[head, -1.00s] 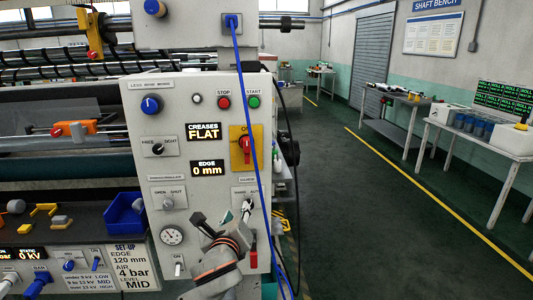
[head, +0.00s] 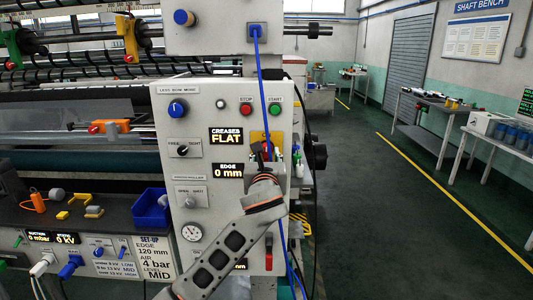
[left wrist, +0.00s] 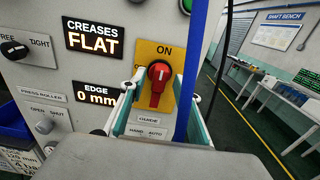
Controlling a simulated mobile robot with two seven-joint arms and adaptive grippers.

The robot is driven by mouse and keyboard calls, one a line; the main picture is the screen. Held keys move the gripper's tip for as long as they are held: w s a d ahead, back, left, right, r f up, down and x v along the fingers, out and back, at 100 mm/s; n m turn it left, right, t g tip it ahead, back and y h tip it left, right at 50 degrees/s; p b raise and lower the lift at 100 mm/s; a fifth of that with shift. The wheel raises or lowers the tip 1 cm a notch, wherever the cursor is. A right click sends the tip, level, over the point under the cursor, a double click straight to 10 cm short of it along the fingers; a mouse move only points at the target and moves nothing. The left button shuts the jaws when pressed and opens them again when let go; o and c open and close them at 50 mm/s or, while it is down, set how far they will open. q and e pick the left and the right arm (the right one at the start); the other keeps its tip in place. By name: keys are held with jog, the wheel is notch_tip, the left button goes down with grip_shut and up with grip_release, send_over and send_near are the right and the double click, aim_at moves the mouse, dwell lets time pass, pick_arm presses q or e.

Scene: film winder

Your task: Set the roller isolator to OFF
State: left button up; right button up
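The isolator is a red rotary handle (left wrist: 157,85) on a yellow plate (left wrist: 174,53) on the grey panel front. ON is printed at the top of the plate, and a label at its left is mostly covered. The handle stands near upright, in line with ON. In the head view the yellow plate (head: 257,136) is largely hidden behind my left gripper (head: 262,152). In the left wrist view my left gripper (left wrist: 160,76) is open, with one finger on each side of the handle. Contact with the handle cannot be told. My right gripper is in neither view.
A blue cable (head: 259,75) hangs down the panel, close right of the isolator. The STOP button (head: 246,110) and START button (head: 275,110) sit above. A CREASES display (head: 226,137) is at left. The floor aisle (head: 385,220) at right is clear.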

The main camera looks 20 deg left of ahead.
pick_arm(q)
jog(key=shift+w+a, duration=0.15)
jog(key=shift+w, duration=0.3)
grip_shut()
